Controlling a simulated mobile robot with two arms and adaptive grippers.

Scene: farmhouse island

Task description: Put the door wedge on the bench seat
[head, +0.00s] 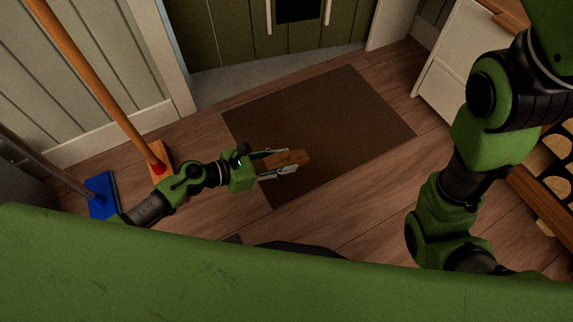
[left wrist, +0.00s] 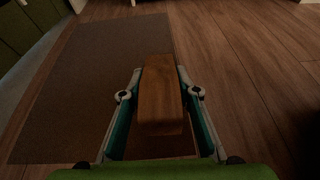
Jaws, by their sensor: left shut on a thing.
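The door wedge (head: 290,159) is a brown wooden block. It also shows in the left wrist view (left wrist: 160,95), lengthwise between the two fingers. My left gripper (head: 283,162) is shut on the wedge and holds it over the near left part of the dark mat; its exact height above the floor is hard to tell. The fingers also show on both sides of the wedge in the left wrist view (left wrist: 160,94). My right arm stands at the right of the head view, but its gripper is out of view. I cannot make out the bench seat in either view.
A dark brown mat (head: 340,110) lies on the wooden floor before green cabinets (head: 225,30). An orange-handled broom (head: 100,85) and a blue-headed one (head: 102,194) lean at the left. A white cabinet (head: 455,60) stands at the right. Bare floor surrounds the mat.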

